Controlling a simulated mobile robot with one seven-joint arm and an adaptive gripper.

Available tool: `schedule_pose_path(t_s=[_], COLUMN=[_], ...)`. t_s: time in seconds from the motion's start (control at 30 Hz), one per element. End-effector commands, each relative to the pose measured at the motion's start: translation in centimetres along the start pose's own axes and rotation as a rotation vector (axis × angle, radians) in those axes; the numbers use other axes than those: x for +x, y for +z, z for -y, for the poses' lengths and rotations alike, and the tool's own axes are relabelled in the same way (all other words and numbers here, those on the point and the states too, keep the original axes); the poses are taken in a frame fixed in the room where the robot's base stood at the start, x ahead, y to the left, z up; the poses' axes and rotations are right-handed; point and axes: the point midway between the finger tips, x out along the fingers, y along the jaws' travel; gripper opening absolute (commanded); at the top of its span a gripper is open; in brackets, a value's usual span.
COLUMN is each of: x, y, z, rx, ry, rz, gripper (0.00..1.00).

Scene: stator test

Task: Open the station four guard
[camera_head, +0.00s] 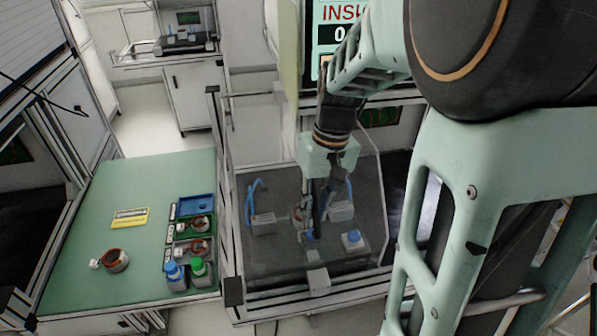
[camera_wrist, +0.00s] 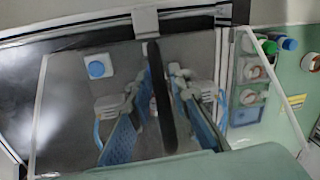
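The station guard (camera_head: 280,258) is a clear, tinted pane over the station, and the fixtures show through it. In the wrist view the pane (camera_wrist: 70,120) fills the middle, with pale edges. A dark upright bar (camera_wrist: 160,95), seemingly the guard's handle, runs between my fingers; it also shows in the head view (camera_head: 316,208). My gripper (camera_head: 322,205) hangs over the pane at this bar. In the wrist view my gripper (camera_wrist: 158,92) has its blue-padded fingers apart, one on each side of the bar. A gap shows on both sides; I cannot tell how deep the bar sits.
A white box with a blue button (camera_head: 353,241) shows behind the pane. A grey block (camera_head: 318,280) sits on the front frame.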

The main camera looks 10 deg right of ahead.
Motion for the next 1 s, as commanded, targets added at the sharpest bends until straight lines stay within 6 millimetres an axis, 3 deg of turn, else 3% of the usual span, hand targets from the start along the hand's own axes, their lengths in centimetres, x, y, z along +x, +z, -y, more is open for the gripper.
schedule_pose_path(t_s=[0.17,0.33,0.77,1.0], x=[0.0,0.0,-0.1,-0.4], y=[0.0,0.0,0.0,0.4], z=[0.0,0.0,-0.2,-3.4], rx=[0.000,0.000,0.000,0.006], ry=[0.000,0.000,0.000,0.002], rz=[0.000,0.000,-0.001,-0.003], gripper=[0.17,0.00,0.00,0.00])
